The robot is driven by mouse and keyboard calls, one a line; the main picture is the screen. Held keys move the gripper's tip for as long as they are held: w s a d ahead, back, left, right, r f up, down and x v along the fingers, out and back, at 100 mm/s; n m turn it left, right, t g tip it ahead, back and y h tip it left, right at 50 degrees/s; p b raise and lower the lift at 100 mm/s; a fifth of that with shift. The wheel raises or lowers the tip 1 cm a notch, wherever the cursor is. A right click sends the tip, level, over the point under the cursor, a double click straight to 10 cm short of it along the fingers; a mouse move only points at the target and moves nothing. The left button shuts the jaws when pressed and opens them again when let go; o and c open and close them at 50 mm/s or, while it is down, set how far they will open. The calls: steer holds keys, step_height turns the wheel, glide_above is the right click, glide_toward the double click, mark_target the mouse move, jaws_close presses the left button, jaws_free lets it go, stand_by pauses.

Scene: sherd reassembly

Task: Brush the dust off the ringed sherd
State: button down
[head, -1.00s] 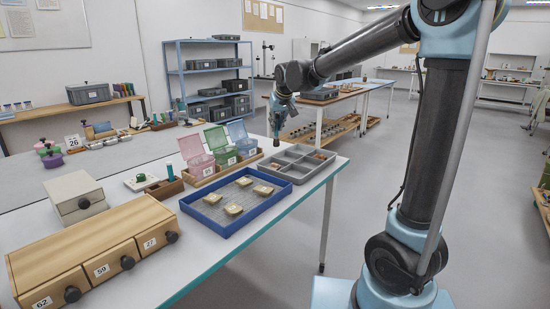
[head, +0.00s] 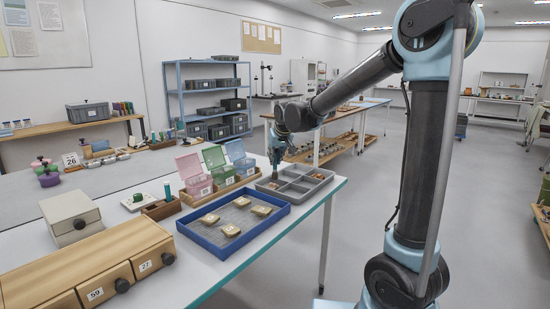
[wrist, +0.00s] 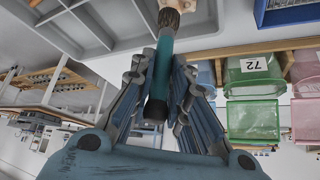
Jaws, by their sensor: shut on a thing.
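My gripper (wrist: 163,72) is shut on a brush with a teal handle (wrist: 164,50); its brown bristles (wrist: 169,18) point to the top of the wrist view. In the head view my gripper (head: 276,152) is over the left part of the grey compartment tray (head: 320,192). A pale pinkish piece (wrist: 192,10), perhaps a sherd, is close beside the bristles; I cannot tell if they touch. Several tan sherds (head: 230,230) lie apart in the blue tray (head: 232,257). I cannot make out a ring or dust on any of them.
Lidded pink (head: 189,165), green (head: 215,158) and blue (head: 237,150) boxes stand in a wooden rack behind the trays. A wooden drawer unit (head: 100,250) and a beige box (head: 70,212) stand at left. An orange-brown piece (head: 318,176) lies in the grey tray's right side.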

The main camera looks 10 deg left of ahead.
steer(key=shift+f, duration=1.05)
stand_by(0.7)
steer(key=shift+a, duration=0.1)
steer(key=shift+w+a, duration=0.4)
steer(key=shift+a, duration=0.3)
steer(key=shift+s+d, duration=0.4)
steer(key=shift+d, duration=0.4)
steer(key=shift+w+a, duration=0.4)
steer(key=shift+a, duration=0.4)
steer(key=shift+s+d, duration=0.4)
steer(key=shift+d, duration=0.4)
steer(key=shift+w+a, duration=0.4)
steer(key=shift+a, duration=0.4)
steer(key=shift+s+d+r, duration=0.1)
steer(key=shift+s+d, duration=0.3)
steer(key=shift+d, duration=0.4)
stand_by(0.5)
